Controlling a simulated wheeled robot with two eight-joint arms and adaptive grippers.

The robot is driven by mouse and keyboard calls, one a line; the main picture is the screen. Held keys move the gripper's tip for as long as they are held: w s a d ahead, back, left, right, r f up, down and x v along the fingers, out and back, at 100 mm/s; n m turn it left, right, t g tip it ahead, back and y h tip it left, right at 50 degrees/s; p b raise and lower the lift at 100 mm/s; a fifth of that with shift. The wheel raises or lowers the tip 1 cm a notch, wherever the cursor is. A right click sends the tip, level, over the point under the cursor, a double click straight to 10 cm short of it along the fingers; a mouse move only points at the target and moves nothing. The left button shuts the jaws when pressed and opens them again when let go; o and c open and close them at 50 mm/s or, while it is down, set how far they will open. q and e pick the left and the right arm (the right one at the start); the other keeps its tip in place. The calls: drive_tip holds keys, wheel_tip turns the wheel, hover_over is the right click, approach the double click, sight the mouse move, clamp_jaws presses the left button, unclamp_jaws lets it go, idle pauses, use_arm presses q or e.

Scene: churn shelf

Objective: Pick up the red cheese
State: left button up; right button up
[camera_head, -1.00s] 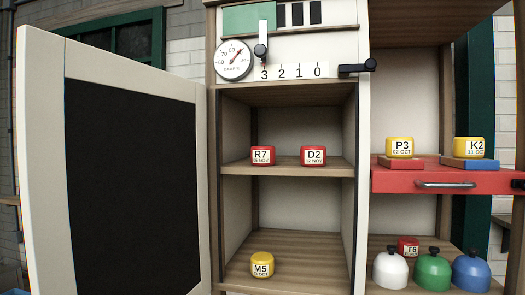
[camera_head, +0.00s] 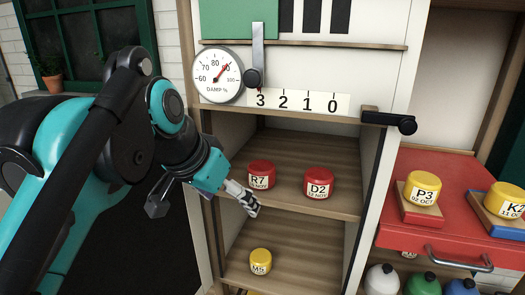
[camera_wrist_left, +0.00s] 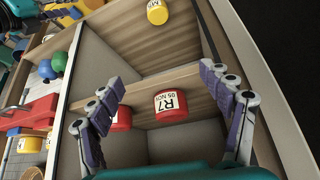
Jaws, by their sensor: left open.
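A red cheese labelled R7 (camera_head: 262,172) and a red cheese labelled D2 (camera_head: 319,183) stand on the upper shelf of the open cabinet. My left gripper (camera_head: 241,198) is at the cabinet's opening, in front of and slightly left of R7, apart from it. In the left wrist view, R7 (camera_wrist_left: 171,107) shows between the spread, empty fingers. D2 (camera_wrist_left: 121,119) is partly covered there by one finger. My right gripper is not in view.
A yellow cheese M5 (camera_head: 260,262) stands on the shelf below. Yellow cheeses P3 (camera_head: 422,186) and K2 (camera_head: 507,200) sit on blocks on the pulled-out red drawer (camera_head: 400,235). The cabinet's side walls bound the shelf. A black latch (camera_head: 390,120) juts out at upper right.

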sight(257, 170)
use_arm(q)
drive_tip(key=w+d, duration=0.1)
drive_tip(key=w, duration=0.1)
drive_tip(key=w+d+p, duration=0.1)
drive_tip(key=w, duration=0.1)
drive_tip(key=w+d, duration=0.1)
drive_tip(key=w, duration=0.1)
drive_tip(key=shift+w+d, duration=0.1)
drive_tip(key=shift+d, duration=0.1)
drive_tip(key=shift+w+d+r, duration=0.1)
drive_tip(key=shift+w+d, duration=0.05)
drive_tip(key=shift+w, duration=0.1)
drive_tip(key=w, duration=0.1)
drive_tip(key=w+d+p, duration=0.1)
drive_tip(key=w+d, duration=0.1)
drive_tip(key=w, duration=0.1)
drive_tip(key=shift+f+p, duration=0.35)
drive_tip(key=shift+f, duration=0.05)
drive_tip(key=shift+s+d+f, duration=0.1)
drive_tip(key=shift+f, duration=0.05)
drive_tip(key=shift+s, duration=0.15)
drive_tip(key=c, duration=1.4)
